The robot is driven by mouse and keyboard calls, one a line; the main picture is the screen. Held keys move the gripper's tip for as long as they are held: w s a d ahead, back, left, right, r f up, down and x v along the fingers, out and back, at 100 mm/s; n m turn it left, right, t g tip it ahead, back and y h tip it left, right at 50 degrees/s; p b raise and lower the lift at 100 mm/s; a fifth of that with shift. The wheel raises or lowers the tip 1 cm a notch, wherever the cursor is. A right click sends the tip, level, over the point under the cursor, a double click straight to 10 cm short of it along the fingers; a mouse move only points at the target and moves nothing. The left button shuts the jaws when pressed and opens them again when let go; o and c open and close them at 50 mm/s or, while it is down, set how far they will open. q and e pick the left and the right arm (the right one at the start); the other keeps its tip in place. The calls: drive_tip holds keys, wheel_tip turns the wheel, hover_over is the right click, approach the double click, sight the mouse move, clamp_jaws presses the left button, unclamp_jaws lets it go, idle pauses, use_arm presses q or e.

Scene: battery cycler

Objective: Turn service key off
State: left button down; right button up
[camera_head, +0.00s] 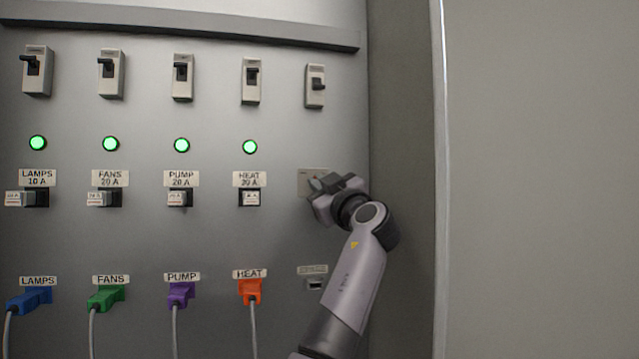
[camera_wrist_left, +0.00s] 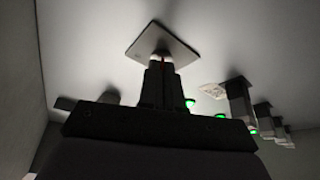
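The service key switch's square plate (camera_head: 304,180) is on the panel's right side in the head view, partly covered by my left gripper (camera_head: 319,185). In the left wrist view the plate (camera_wrist_left: 183,45) is tilted like a diamond. The key's marked position cannot be read. My right gripper is in neither view.
Toggle breakers line the top of the panel (camera_head: 217,220). Lit green lamps (camera_head: 250,147), labelled fuse holders (camera_head: 249,199) and coloured plugs (camera_head: 250,290) stand in columns to the left. An empty socket (camera_head: 315,284) is below the switch plate. A bare wall (camera_head: 540,180) is at right.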

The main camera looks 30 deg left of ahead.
use_arm(q)
drive_tip(key=shift+n, duration=0.3)
drive_tip(key=c, duration=1.3)
unclamp_jaws()
drive_tip(key=b+v, duration=0.2)
drive_tip(key=v, duration=0.5)
drive_tip(key=shift+d+b, duration=0.1)
drive_tip(key=shift+b, duration=0.2)
